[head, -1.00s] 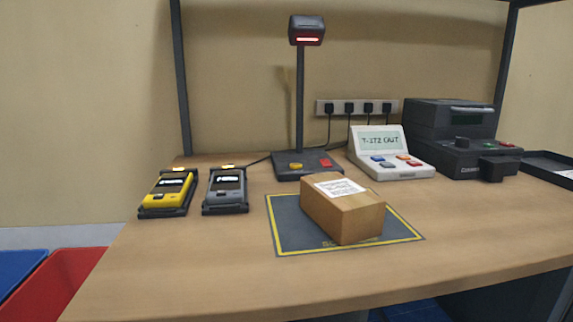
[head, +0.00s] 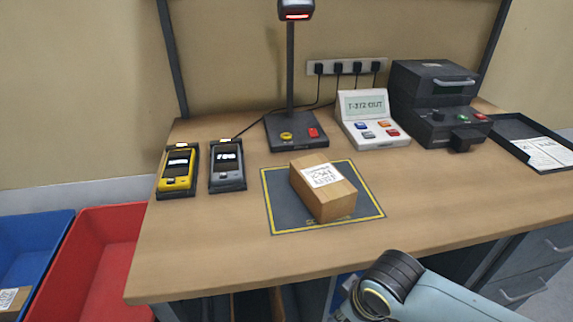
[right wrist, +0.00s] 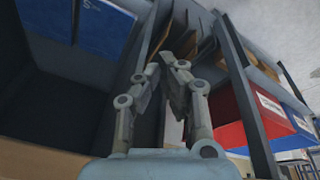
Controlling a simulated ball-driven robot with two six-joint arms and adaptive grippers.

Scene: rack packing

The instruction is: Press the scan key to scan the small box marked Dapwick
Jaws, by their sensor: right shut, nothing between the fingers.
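A small brown box (head: 335,199) with a white printed label on top lies on the dark scan mat (head: 278,212) with a yellow border. The label is too small to read. Behind the mat stands the scanner base (head: 297,143) with a yellow key (head: 286,136) and a red key (head: 313,132). Its scanner head (head: 296,10) glows red at the top of a post. My right gripper (right wrist: 166,66) is shut and empty in the right wrist view, away from the box. In the head view only part of my right arm shows at the lower right. My left gripper is not in view.
Two handheld devices, yellow (head: 178,170) and grey (head: 227,166), sit in cradles at the left. A white console (head: 372,138) reads "T-372 OUT". A dark printer (head: 436,95) and a tray (head: 508,129) stand right. Red (head: 108,252) and blue (head: 36,240) bins stand left, off the table. The front tabletop is clear.

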